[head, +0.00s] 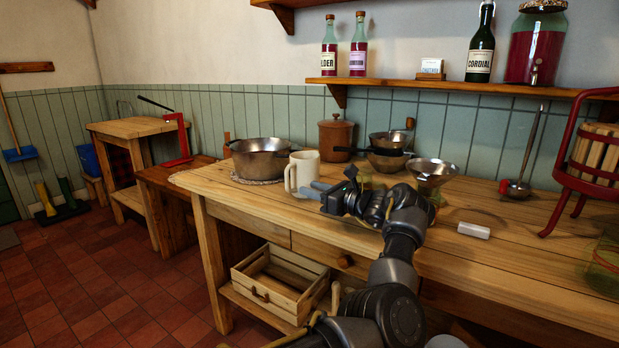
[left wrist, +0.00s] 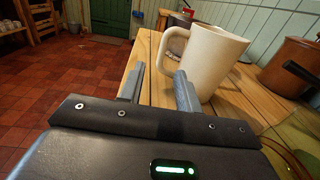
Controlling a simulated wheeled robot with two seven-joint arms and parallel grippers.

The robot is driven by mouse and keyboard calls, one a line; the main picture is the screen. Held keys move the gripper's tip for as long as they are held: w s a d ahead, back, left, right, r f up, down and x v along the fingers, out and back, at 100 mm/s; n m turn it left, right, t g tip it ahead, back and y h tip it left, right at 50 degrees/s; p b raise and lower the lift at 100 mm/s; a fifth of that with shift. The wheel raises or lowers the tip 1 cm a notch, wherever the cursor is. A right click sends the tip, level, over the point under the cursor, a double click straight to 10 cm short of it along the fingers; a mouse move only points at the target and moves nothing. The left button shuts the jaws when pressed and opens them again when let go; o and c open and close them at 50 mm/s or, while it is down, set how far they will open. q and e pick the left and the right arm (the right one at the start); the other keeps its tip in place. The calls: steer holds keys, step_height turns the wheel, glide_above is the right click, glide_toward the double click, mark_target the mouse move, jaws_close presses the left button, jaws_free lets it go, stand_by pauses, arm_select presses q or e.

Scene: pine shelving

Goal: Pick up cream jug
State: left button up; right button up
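The cream jug (head: 304,171) stands upright on the wooden worktable (head: 235,199), near its left end. Its handle is on its left side. In the left wrist view the jug (left wrist: 212,62) is large, with its handle (left wrist: 172,47) just beyond the fingertips. My left gripper (head: 314,190) is in front of the jug at its lower right, and its fingers hide part of the jug's base. In the left wrist view the left gripper (left wrist: 158,84) is open, with nothing between its fingers. The right finger overlaps the jug's lower edge; I cannot tell if they touch. My right gripper is not in view.
A metal pot (head: 262,160) stands left of the jug. A brown lidded canister (head: 336,140), bowls (head: 388,160) and a funnel (head: 432,174) stand behind and right. A white block (head: 473,230) lies on the tabletop. A red press (head: 590,160) is at far right.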

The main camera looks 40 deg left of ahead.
mark_target(287, 179)
arm_select(q)
steer(key=shift+a+r, duration=0.15)
steer(key=shift+a, duration=0.2)
steer(key=a, duration=0.3)
steer(key=shift+w, duration=0.3)
steer(key=shift+a, duration=1.2)
steer(key=a, duration=0.3)
steer(key=shift+w, duration=0.1)
steer(key=shift+a, duration=0.5)
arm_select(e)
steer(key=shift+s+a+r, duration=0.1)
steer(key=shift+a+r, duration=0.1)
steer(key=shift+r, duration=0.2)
arm_select(q)
jaws_close()
